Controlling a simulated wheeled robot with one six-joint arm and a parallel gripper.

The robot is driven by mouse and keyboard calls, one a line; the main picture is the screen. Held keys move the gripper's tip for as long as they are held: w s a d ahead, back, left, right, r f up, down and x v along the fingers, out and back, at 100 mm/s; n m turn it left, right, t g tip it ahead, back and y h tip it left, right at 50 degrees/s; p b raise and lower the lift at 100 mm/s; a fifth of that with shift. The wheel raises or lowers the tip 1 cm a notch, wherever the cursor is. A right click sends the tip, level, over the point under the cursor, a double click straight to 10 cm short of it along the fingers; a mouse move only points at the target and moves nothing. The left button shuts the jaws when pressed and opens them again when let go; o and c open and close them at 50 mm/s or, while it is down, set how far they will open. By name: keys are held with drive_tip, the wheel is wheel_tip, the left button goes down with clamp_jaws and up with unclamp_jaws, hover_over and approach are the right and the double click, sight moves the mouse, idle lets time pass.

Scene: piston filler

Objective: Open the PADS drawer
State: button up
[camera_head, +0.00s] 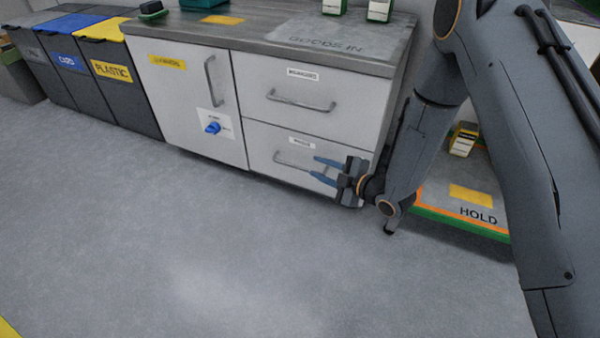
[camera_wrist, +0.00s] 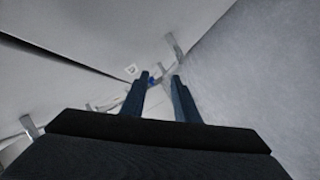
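Two white drawers sit one above the other in the cabinet in the head view. The lower drawer (camera_head: 262,140) and the upper drawer (camera_head: 325,83) both look shut. Each has a bar handle and a small label too blurred to read, so I cannot tell which is PADS. My gripper (camera_head: 313,166) is in front of the lower drawer, at the right part of its handle (camera_head: 285,160). The blue fingers are apart, and the gripper also shows in the wrist view (camera_wrist: 160,76). Grey metal handle parts (camera_wrist: 174,46) show beyond the fingertips there; I cannot tell whether they touch.
Bins (camera_head: 105,70) stand further left. A green-and-orange-edged HOLD platform (camera_head: 450,222) lies right, behind my arm. The floor (camera_head: 200,250) in front is clear.

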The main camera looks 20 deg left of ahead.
sight(300, 168)
drive_tip(key=shift+n+g+y, duration=0.3)
drive_tip(key=shift+n+y, duration=0.3)
drive_tip(key=shift+y, duration=0.1)
drive_tip(key=w+a+f+b, duration=0.1)
drive_tip(key=a, duration=0.2)
drive_tip(key=a+f+b, duration=0.2)
drive_tip(key=a, duration=0.1)
drive_tip(key=w+a+f+b, duration=0.1)
drive_tip(key=a+b, duration=0.1)
drive_tip(key=a, duration=0.1)
drive_tip(key=shift+w+f, duration=0.3)
drive_tip(key=shift+f, duration=0.05)
drive_tip(key=shift+d, duration=0.1)
clamp_jaws()
